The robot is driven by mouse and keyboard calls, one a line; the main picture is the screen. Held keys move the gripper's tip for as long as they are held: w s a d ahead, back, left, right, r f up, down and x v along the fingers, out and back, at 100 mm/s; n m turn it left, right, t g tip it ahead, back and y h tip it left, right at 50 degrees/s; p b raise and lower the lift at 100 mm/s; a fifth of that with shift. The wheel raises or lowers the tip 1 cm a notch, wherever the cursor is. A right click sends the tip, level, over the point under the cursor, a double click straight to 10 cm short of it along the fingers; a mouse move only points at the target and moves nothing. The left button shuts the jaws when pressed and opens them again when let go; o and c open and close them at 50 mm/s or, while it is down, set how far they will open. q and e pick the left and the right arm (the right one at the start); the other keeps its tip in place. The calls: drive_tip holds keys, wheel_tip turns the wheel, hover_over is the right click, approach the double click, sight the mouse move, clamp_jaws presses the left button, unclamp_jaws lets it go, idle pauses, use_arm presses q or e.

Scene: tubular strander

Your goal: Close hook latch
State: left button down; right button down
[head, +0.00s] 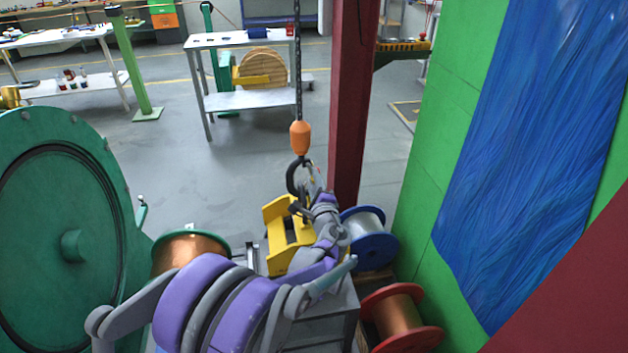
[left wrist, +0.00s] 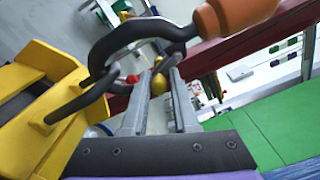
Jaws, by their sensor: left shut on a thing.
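The black crane hook (head: 294,178) hangs below an orange block (head: 300,138) on a chain. In the left wrist view the hook (left wrist: 120,38) curves down from the orange block (left wrist: 235,14) and meets the dark bail (left wrist: 78,104) of a yellow lifting frame (left wrist: 35,85). The yellow frame (head: 287,240) also shows in the head view. My left gripper (left wrist: 160,72) is at the hook's opening, its fingertips close together on the small hook latch, which they largely hide. A small red piece (left wrist: 132,78) shows beside the left fingertip. My right gripper is not in view.
A green disc (head: 60,230) stands at the left, with a copper spool (head: 190,251) beside it. A blue-grey spool (head: 368,238) and a red-flanged spool (head: 400,320) lie at the right. A dark red post (head: 352,100) stands close behind the hook.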

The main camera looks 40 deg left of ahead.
use_arm(q)
drive_tip(key=shift+d+f, duration=0.15)
drive_tip(key=shift+f, duration=0.05)
drive_tip(key=c, duration=0.8)
unclamp_jaws()
drive_tip(key=shift+w, duration=0.1)
drive_tip(key=shift+o, duration=0.2)
drive_tip(key=v, duration=1)
drive_tip(key=shift+s+d, duration=0.25)
drive_tip(key=shift+s, duration=0.05)
